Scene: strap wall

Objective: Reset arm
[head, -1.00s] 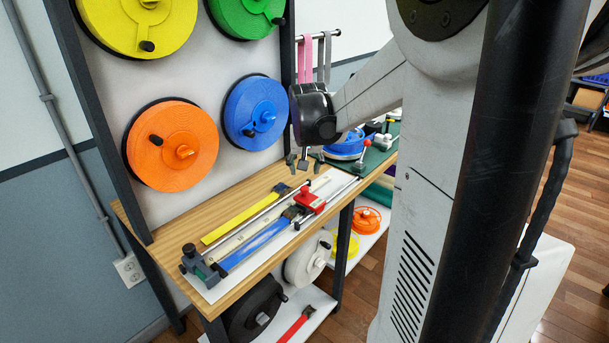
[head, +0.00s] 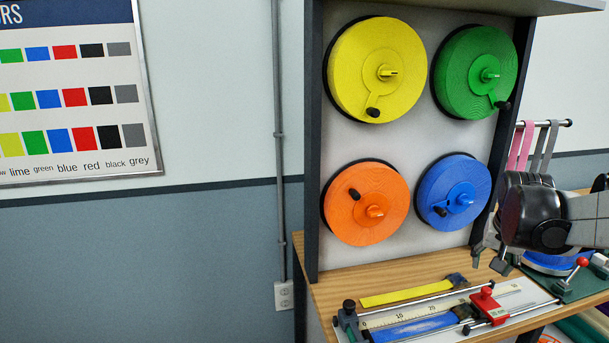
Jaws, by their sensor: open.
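My gripper (head: 489,257) is at the right of the head view, in front of the strap wall and above the right part of the wooden bench (head: 375,279). Its fingers point down and are apart, with nothing seen between them. The dark wrist housing hides part of the hanging straps behind it. A measuring jig (head: 400,316) with a ruler, rails and a red clamp (head: 488,305) lies on the bench below and left of the gripper. A blue strap (head: 415,327) lies along the jig, and a yellow strap (head: 405,295) lies behind it.
Yellow (head: 375,50), green (head: 474,75), orange (head: 366,203) and blue (head: 454,195) reels hang on the wall panel. Pink and grey straps (head: 538,143) hang from a rod at right. A colour chart (head: 70,90) is on the left wall. The space left of the bench is clear.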

